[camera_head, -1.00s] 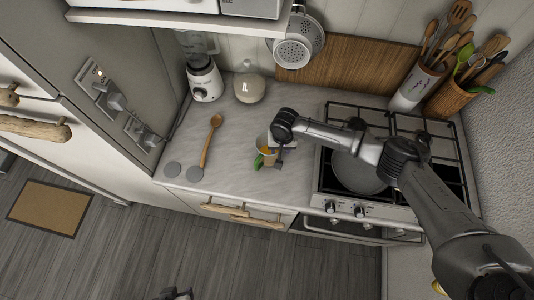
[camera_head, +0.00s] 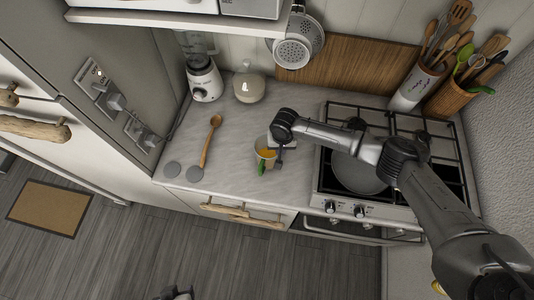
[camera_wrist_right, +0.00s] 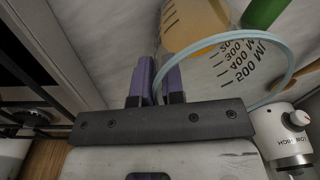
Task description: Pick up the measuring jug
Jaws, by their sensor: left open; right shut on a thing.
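My left gripper (camera_head: 178,294) is open at the bottom edge, low over the floor and away from the jug.
A blender (camera_head: 205,82) and a round lidded pot (camera_head: 249,88) stand behind. A pan (camera_head: 352,176) sits on the stove at right. The counter between is clear.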

